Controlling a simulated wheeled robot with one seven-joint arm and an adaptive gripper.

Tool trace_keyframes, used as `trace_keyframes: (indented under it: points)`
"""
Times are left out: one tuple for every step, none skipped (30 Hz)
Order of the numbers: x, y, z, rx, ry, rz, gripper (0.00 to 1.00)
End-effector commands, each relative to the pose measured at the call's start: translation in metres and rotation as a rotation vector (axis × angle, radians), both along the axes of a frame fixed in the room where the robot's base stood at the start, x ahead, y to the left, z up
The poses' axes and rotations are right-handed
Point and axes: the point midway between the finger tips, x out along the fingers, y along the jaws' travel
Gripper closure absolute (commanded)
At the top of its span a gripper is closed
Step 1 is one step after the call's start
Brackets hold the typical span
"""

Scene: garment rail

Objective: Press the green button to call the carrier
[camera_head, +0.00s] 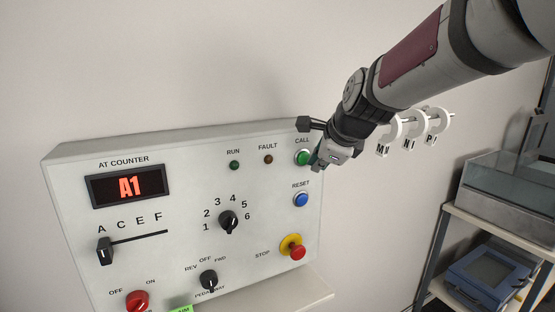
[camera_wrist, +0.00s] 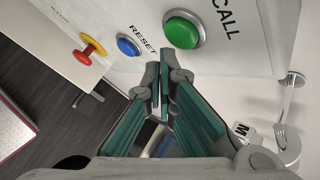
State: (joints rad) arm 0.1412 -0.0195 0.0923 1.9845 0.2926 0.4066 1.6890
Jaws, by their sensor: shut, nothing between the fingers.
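The green CALL button (camera_head: 303,158) is at the upper right of the white control panel (camera_head: 70,185), a round button in a light ring. It also shows large in the wrist view, the green button (camera_wrist: 182,31) lying above my fingertips. My gripper (camera_head: 318,162) is just right of the button in the head view. In the wrist view my gripper (camera_wrist: 160,88) is shut and empty, its fingertips together. The tips point at the panel near the green button; I cannot tell whether they touch the panel. The button's right edge is close to the gripper in the head view.
The blue RESET button (camera_head: 301,200) and the red STOP button (camera_head: 296,251) on yellow are below CALL. The display (camera_head: 127,187) reads A1. Labelled white hooks (camera_head: 414,127) are on the wall to the right. A shelf rack (camera_head: 490,222) stands at far right.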

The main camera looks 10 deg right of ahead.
Motion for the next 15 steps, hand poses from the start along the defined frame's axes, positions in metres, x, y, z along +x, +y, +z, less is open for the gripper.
trace_keyframes:
  points:
    - [0.0, 0.0, 0.0, 0.0, 0.0, 0.0, 1.0]
    - [0.0001, 0.0, 0.0, 0.0, 0.0, 0.0, 1.0]
    - [0.0004, 0.0001, 0.0, 0.0, 0.0, 0.0, 1.0]
    - [0.0008, 0.0002, 0.0, 0.0, 0.0, 0.0, 1.0]
    - [0.0014, 0.0005, 0.0001, 0.0, 0.0, 0.0, 1.0]
    - [0.0024, 0.0008, 0.0001, 0.0, 0.001, 0.0, 1.0]
    - [0.0032, 0.001, 0.0, 0.0, 0.001, 0.0, 1.0]
    - [0.0041, 0.0014, -0.0001, 0.0, 0.001, 0.0, 1.0]
    - [0.0054, 0.0018, -0.0002, 0.0, 0.001, 0.0, 1.0]
    - [0.0063, 0.0021, -0.0003, 0.0, 0.001, 0.0, 1.0]
    - [0.007, 0.0024, 0.0, 0.0, 0.001, 0.0, 1.0]
    - [0.0078, 0.0025, 0.0001, 0.0, 0.001, 0.0, 1.0]
    - [0.008, 0.0026, 0.0002, 0.0, 0.0, 0.0, 1.0]
    - [0.0082, 0.0026, 0.0003, 0.0, 0.0, 0.0, 1.0]
    - [0.0081, 0.0025, 0.0002, 0.0, 0.0, 0.0, 1.0]
